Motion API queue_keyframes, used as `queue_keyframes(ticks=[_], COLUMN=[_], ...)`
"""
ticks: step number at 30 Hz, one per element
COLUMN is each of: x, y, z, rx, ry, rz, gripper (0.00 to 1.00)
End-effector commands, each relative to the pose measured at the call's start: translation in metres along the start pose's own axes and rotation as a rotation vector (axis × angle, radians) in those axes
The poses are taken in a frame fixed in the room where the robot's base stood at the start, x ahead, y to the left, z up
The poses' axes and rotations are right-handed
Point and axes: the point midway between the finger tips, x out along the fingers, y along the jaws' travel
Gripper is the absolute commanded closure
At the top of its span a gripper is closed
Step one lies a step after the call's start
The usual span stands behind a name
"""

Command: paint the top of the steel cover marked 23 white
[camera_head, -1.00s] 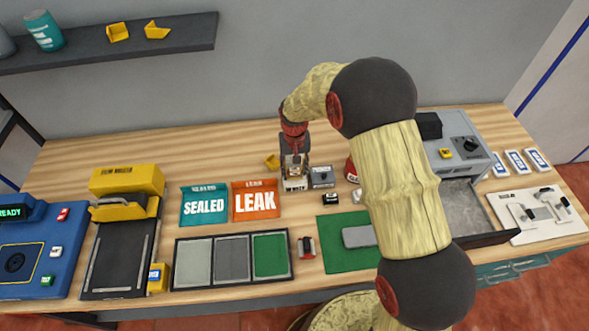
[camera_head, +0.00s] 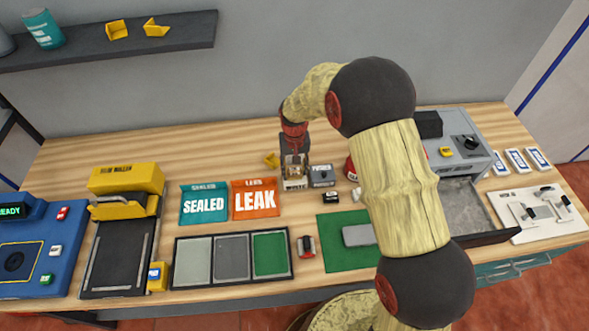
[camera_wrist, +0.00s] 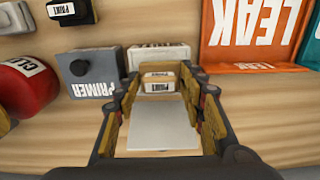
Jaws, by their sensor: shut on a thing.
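My gripper (camera_head: 294,163) points down at the back middle of the bench, at the small pot labelled WHITE (camera_head: 295,185). In the wrist view my gripper (camera_wrist: 165,95) is shut on a small pale tool (camera_wrist: 158,80) with a dark-lettered label. A flat whitish surface (camera_wrist: 163,130) shows between the fingers; I cannot tell if it belongs to the tool. The tool's lower end is hidden. A grey plate (camera_head: 358,236), likely the steel cover, lies on the green mat (camera_head: 334,262), partly behind my arm. No number is readable on it.
A grey PRIMER box (camera_head: 322,177) stands close beside the pot. A small black labelled block (camera_head: 331,198) and a red container (camera_wrist: 25,85) are near. SEALED (camera_head: 204,205) and LEAK (camera_head: 256,202) pouches lie left. A three-panel tray (camera_head: 232,258) is in front.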

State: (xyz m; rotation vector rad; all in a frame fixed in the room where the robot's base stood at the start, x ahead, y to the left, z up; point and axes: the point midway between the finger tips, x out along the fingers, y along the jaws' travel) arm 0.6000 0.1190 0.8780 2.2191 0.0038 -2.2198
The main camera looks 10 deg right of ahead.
Motion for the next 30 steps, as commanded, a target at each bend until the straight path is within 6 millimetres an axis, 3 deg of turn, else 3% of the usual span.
queue_keyframes(ticks=[5,6,15,23,30], x=[0.0000,0.0000,-0.0001,0.0000,0.0000], y=[0.0000,0.0000,0.0000,0.0000,0.0000], z=[0.0000,0.0000,0.0000,0.0001,0.0001], rx=[0.000,0.000,0.000,0.000,0.000], ry=[0.000,0.000,0.000,0.000,0.000], rz=[0.000,0.000,0.000,0.000,0.000], gripper=[0.79,0.58,0.41,0.38,0.24])
